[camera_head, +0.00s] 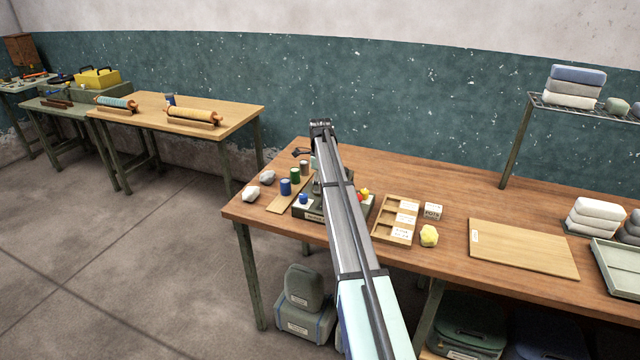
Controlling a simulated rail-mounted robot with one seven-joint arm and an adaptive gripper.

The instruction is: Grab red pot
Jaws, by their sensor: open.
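My gripper (321,126) is at the far end of my arm, beyond the back part of the wooden table (340,160) in the picture. It is open and looks empty. Small blue (286,187), green (294,176) and brown (304,168) pots stand in a row to the left of my arm.
Right of my arm are a wooden compartment tray (395,219), a white label block (432,210), a yellow lump (429,236) and a flat board (523,249). Pale lumps (251,194) lie near the table's left edge. A rack (575,104) rises at the back right.

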